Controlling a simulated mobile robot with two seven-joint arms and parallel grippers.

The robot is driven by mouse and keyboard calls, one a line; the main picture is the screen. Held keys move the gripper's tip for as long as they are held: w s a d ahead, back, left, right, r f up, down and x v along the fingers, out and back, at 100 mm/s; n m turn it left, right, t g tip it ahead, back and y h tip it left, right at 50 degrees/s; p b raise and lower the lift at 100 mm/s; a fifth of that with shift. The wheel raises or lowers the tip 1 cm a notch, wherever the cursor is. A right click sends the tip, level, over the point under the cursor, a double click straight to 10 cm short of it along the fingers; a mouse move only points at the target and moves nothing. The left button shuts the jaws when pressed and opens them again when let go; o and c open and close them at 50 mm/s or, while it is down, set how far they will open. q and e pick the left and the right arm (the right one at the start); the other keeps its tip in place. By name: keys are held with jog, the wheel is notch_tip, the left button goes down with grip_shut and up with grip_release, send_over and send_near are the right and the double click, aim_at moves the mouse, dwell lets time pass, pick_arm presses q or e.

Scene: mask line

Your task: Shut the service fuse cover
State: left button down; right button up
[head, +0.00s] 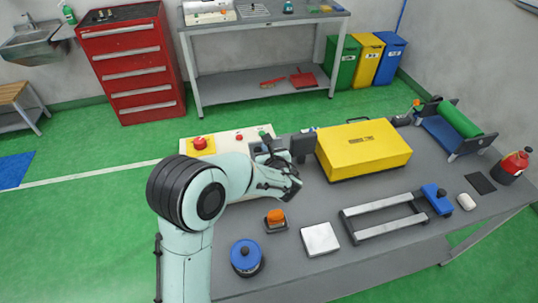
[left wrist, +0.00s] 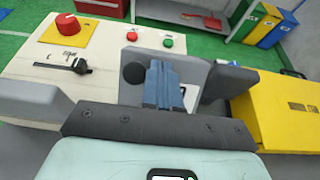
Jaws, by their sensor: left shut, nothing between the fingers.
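The service fuse housing is a light grey box (left wrist: 130,65) with a round black part on its face, at the right end of the cream control panel. A dark grey flap (left wrist: 225,82) stands up at its right and looks like the service fuse cover, swung open. It also shows as a dark block in the head view (head: 304,147), beside the yellow case. My left gripper (head: 268,156) is shut and empty. In the left wrist view its blue-grey fingers (left wrist: 162,75) are together between housing and flap, hiding part of the housing. Contact cannot be told. My right gripper is not in view.
The cream panel (left wrist: 100,48) carries a red knob (left wrist: 67,23) on yellow, a black lever and red and green buttons. The yellow case (head: 362,148) is close right of the flap. An orange-topped part (head: 276,217), blue round part (head: 246,257) and white block (head: 320,239) lie nearer.

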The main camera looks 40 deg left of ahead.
pick_arm(q)
jog(key=shift+w+a+f, duration=0.15)
jog(key=shift+w+a, duration=0.25)
jog(key=shift+a, duration=0.4)
jog(key=shift+g+h, duration=0.5)
jog(key=shift+h, duration=0.2)
jog(key=x, duration=0.4)
jog(key=r+x, duration=0.1)
jog(key=x, duration=0.1)
jog(key=shift+w+a, duration=0.15)
jog(key=shift+w, duration=0.1)
jog(key=shift+f+b+x, duration=0.2)
jog(key=shift+b+x, duration=0.15)
jog(key=shift+x, duration=0.95)
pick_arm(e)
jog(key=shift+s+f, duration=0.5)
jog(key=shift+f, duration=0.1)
pick_arm(q)
jog(key=shift+s+f, duration=0.1)
